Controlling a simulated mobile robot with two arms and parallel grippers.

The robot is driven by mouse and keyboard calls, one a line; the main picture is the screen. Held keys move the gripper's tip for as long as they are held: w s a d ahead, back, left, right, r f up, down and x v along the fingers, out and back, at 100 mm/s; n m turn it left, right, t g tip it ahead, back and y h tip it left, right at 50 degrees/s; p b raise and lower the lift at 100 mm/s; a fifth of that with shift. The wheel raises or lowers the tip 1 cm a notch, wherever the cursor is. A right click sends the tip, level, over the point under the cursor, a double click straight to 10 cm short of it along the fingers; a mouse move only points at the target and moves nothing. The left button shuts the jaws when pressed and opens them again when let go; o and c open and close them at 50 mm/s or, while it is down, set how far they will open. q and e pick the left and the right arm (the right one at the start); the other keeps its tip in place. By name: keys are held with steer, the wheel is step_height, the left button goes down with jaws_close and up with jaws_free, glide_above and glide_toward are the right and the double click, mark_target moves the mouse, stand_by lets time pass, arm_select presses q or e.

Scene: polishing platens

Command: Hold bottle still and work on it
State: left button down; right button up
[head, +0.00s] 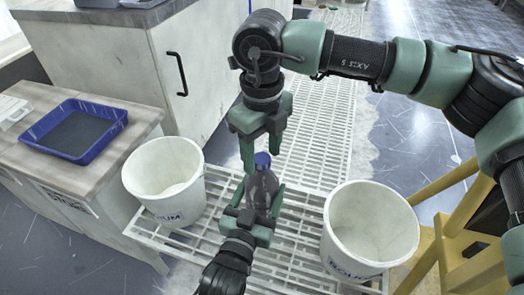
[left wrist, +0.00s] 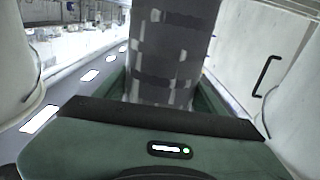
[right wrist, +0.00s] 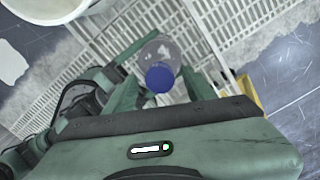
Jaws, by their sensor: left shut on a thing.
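A dark grey bottle (head: 264,188) with a blue cap (head: 262,160) stands upright between the two white buckets. My left gripper (head: 262,200) is shut on its body from the near side. In the left wrist view the bottle (left wrist: 172,50) fills the space between the green fingers. My right gripper (head: 262,155) points down from above, its fingers on either side of the cap. In the right wrist view the blue cap (right wrist: 160,77) lies between the spread fingers (right wrist: 160,85), with gaps visible on both sides. The bottle's lower part is hidden by the left gripper.
A labelled white bucket (head: 165,170) stands on the left and another white bucket (head: 370,225) on the right, both on a slatted white rack (head: 210,238). A blue tray (head: 75,130) lies on the left counter. A yellow frame (head: 450,220) stands at right.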

steer(key=shift+r, duration=0.1)
step_height(320, 180, up, 4)
steer(key=shift+r, duration=0.15)
steer(key=shift+c, duration=0.2)
steer(key=m, duration=0.2)
steer(key=r+m, duration=0.1)
steer(key=m, duration=0.3)
steer(key=shift+r, duration=0.4)
steer(key=m, duration=0.2)
steer(key=r+m, duration=0.1)
steer(key=m, duration=0.3)
steer(key=shift+r, duration=0.25)
steer(key=shift+m, duration=0.3)
steer(key=shift+f, duration=3.95)
jaws_close()
steer(key=shift+o, duration=0.3)
jaws_free()
